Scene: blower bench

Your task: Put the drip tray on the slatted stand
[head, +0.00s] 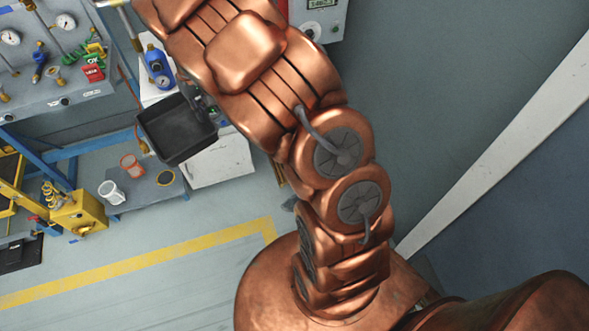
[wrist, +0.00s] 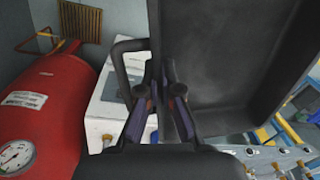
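The black drip tray (head: 172,130) is in the air in the head view, left of my arm. It also fills the upper right of the wrist view (wrist: 225,60), close up and tilted. My gripper (wrist: 160,92) has its fingers on either side of the tray's near wall and is shut on it. In the head view the gripper is mostly hidden behind my arm. A brown slatted piece (wrist: 78,20) at the top left of the wrist view may be the slatted stand; it is only partly visible.
A red tank (wrist: 50,105) with a gauge stands left in the wrist view, beside a white cabinet (wrist: 112,95). In the head view, a low grey bench (head: 145,190) holds a white cup (head: 111,192) and an orange-rimmed cup (head: 132,165). A blue bottle (head: 158,66) stands behind the tray.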

